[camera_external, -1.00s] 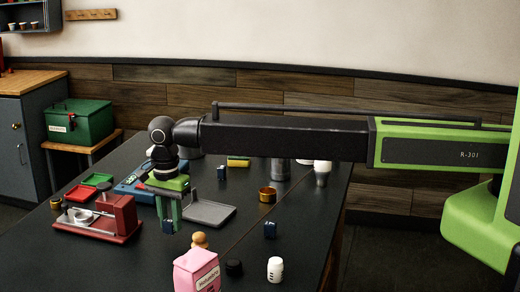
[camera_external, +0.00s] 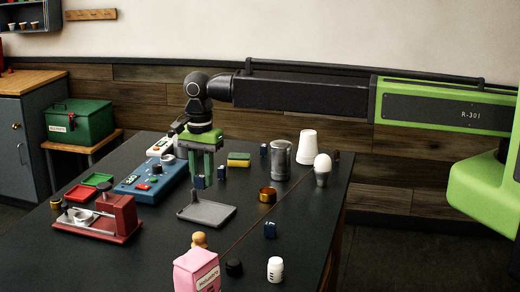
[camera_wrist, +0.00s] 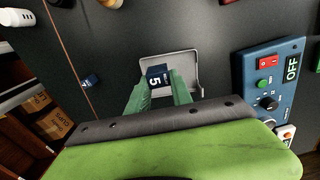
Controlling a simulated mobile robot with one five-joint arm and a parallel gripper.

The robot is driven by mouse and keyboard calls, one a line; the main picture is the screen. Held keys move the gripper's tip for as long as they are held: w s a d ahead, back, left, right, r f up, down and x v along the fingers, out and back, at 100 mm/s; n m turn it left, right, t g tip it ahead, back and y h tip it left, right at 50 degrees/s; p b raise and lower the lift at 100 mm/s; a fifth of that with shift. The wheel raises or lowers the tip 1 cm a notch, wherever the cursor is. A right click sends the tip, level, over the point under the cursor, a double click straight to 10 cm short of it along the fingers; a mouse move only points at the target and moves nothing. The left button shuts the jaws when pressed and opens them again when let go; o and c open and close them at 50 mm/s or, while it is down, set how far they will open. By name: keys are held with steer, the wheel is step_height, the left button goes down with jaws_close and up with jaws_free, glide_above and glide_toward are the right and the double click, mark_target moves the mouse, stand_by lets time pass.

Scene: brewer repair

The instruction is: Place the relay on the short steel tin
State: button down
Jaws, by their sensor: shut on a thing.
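My gripper (camera_external: 206,170) is shut on a small dark blue block marked 5 (camera_external: 200,182), which I take to be the relay. In the wrist view the block (camera_wrist: 157,76) sits between the green fingertips (camera_wrist: 160,88), with the grey tray behind it. In the external view, the block is held behind the tray. A steel tin (camera_external: 281,162) stands farther right at the back of the table, apart from my gripper. I cannot tell for certain that it is the short one.
The grey tray (camera_external: 222,214) lies in front of my gripper; the blue control box (camera_external: 140,188) is left. Other blue blocks (camera_external: 222,173) (camera_external: 264,151) (camera_external: 270,230), a yellow-green sponge (camera_external: 238,161), a brass tin (camera_external: 268,197), a white cup (camera_external: 308,143) and an egg-topped cup (camera_external: 322,172) stand around.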

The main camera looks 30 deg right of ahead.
steer(key=shift+s+d+n, duration=0.15)
steer(key=shift+n, duration=0.65)
steer(key=shift+s+d+n, duration=0.25)
steer(key=shift+n, duration=0.25)
steer(key=w+d+r+p, duration=0.4)
steer(key=w+d, duration=0.1)
steer(key=d, duration=1)
steer(key=w+d+r+m+p, duration=0.1)
steer(key=w+d+r+p, duration=0.3)
steer(key=d, duration=1.1)
steer(key=w+d+r+p, duration=0.4)
steer(key=w+d, duration=0.1)
steer(key=d, duration=1)
steer(key=b, duration=0.7)
glide_above(282, 142)
step_height(282, 142, down, 7)
steer(key=shift+r, duration=0.1)
step_height(282, 142, down, 4)
steer(key=b, duration=0.4)
steer(key=shift+f, duration=0.2)
steer(key=c, duration=1.1)
jaws_free()
steer(key=shift+r, duration=0.1)
steer(key=shift+c, duration=0.2)
